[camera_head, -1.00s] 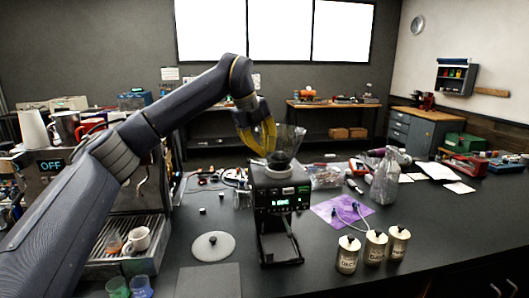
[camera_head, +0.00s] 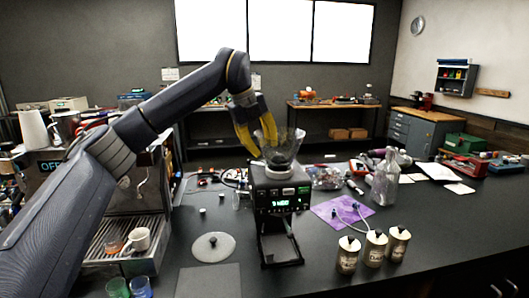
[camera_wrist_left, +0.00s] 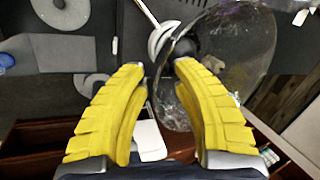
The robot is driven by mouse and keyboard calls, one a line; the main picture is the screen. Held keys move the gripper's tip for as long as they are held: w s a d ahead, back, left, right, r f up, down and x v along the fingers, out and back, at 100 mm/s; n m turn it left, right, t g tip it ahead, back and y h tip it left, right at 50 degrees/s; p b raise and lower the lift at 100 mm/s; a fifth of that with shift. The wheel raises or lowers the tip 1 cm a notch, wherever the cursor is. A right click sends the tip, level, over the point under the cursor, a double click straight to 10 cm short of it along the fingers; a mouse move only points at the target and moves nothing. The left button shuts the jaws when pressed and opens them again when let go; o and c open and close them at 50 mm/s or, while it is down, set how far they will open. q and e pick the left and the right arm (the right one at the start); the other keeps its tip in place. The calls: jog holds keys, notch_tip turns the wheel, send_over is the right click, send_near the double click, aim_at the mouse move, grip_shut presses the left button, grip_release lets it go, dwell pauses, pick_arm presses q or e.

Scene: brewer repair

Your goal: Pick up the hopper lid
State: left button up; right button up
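A flat grey disc with a small dark knob, which looks like the hopper lid (camera_head: 212,246), lies on the dark bench left of the black grinder (camera_head: 281,200). The clear hopper (camera_head: 284,150) sits on top of the grinder and also shows in the left wrist view (camera_wrist_left: 235,45). My left gripper (camera_head: 262,148) has yellow fingers and is at the hopper, above and away from the lid. In the left wrist view its fingers (camera_wrist_left: 161,68) are apart, with the hopper's edge behind and between the tips. Whether they touch the hopper is unclear. My right gripper is not in view.
An espresso machine (camera_head: 98,205) with cups stands at the left. Three labelled canisters (camera_head: 374,248) and a purple mat (camera_head: 342,211) are right of the grinder. A clear bottle (camera_head: 384,182) stands farther back. The bench front right is clear.

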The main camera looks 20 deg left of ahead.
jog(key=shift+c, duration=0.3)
pick_arm(q)
jog(key=v, duration=1)
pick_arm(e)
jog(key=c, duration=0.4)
pick_arm(q)
jog(key=shift+f, duration=0.15)
